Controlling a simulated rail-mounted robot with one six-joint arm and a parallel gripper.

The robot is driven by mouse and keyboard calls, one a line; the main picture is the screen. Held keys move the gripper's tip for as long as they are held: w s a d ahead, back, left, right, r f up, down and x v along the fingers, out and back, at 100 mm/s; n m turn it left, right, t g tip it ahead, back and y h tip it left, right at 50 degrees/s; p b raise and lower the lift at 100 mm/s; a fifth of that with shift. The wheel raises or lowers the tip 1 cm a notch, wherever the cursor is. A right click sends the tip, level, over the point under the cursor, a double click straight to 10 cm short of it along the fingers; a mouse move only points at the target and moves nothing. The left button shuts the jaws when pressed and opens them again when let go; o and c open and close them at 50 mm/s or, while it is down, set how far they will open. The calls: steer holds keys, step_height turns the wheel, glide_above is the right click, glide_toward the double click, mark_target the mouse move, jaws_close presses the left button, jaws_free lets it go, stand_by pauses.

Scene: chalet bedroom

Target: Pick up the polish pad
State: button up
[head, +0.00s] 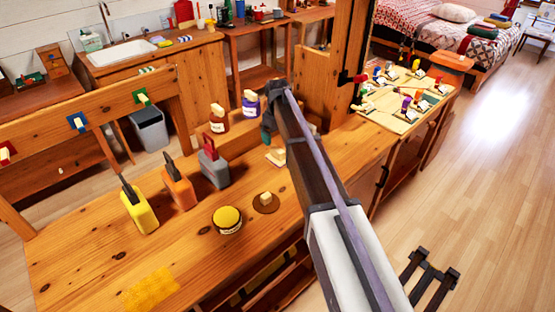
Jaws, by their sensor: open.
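A small round brown pad with a pale block-shaped knob (265,204), which looks like the polish pad, lies flat on the wooden workbench (190,265). It is just right of a round tin with a yellow top (228,221). My gripper (432,268) shows at the lower right, over the floor beyond the bench's right side. Its two dark fingers are apart with nothing between them. It is well away from the pad. My arm crosses the middle of the picture and hides part of the bench to the right of the pad.
Yellow (140,212), orange (179,190) and grey (213,169) containers stand behind the tin. A yellow cloth (151,289) lies at the front. Two small jars stand at the back. A board with several small tools (405,92) is at the right. Floor on the right is clear.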

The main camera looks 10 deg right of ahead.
mark_target(277, 156)
step_height(277, 156, down, 11)
steer(key=b, duration=1)
steer(key=shift+r, duration=0.2)
steer(key=c, duration=1.1)
step_height(277, 156, up, 10)
steer(key=p, duration=1)
steer(key=shift+r, duration=0.2)
steer(key=shift+f, duration=0.2)
steer(key=o, duration=0.5)
steer(key=shift+c, duration=0.2)
steer(key=c, duration=0.3)
